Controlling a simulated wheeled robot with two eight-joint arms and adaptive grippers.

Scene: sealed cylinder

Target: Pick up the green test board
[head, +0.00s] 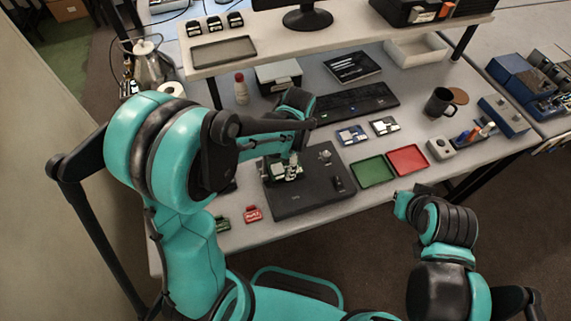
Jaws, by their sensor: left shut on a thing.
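The green test board (282,172) is a small green and pale board at the black fixture (310,195) on the bench. My left gripper (291,160) reaches down over the fixture and is shut on the board. The fingers and arm hide part of it. I cannot tell whether the board still touches the fixture. My right arm is at the lower right, off the bench's front edge. Its gripper (412,195) shows only in part, and its jaws cannot be made out.
A green tray (372,171) and a red tray (408,160) lie right of the fixture. A red piece (253,214) and a small green piece (222,224) lie front left. Behind are a keyboard (356,103), a white bottle (241,88) and a raised shelf (340,40). A mug (438,103) stands right.

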